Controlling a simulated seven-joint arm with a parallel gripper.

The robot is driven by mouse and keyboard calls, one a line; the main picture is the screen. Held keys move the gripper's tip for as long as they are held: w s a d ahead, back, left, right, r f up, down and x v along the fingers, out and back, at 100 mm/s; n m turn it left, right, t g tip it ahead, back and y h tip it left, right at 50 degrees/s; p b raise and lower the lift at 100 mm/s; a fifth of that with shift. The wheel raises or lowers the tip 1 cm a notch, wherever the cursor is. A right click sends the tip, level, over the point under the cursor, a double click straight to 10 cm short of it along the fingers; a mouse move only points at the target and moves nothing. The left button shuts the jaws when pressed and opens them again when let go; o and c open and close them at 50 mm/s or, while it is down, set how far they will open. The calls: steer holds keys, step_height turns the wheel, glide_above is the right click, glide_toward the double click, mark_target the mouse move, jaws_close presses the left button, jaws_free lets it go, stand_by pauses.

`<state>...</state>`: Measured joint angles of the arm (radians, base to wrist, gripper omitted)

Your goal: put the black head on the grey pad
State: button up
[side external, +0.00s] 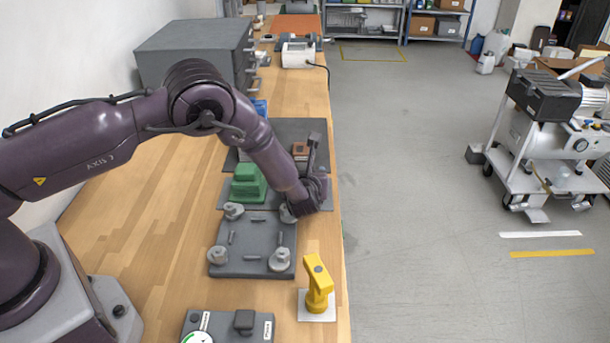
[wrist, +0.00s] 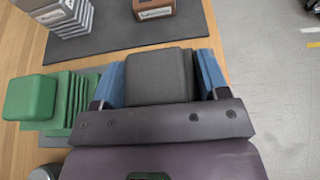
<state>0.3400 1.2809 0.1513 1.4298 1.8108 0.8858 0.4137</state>
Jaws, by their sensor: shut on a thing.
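My gripper (side external: 312,195) is low over the right side of the bench. In the wrist view its two blue fingers flank a dark block, which I take for the black head (wrist: 160,75); my gripper (wrist: 160,84) is shut on it. In the side view my wrist hides the head. A dark grey mat (wrist: 125,46) lies beyond it, and the mat also shows in the side view (side external: 285,129). I cannot tell whether this mat is the grey pad. Whether the head touches anything below is hidden.
A green finned head (side external: 248,183) stands left of my gripper, and a brown block (side external: 300,149) beyond it. A dark plate with pale round feet (side external: 254,262) lies nearer, with a yellow clamp (side external: 318,285) beside it. The bench edge is close on the right.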

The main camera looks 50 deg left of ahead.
stand_by(0.3)
steer(key=o, duration=1.3)
steer(key=shift+f, duration=0.15)
steer(key=shift+c, duration=0.2)
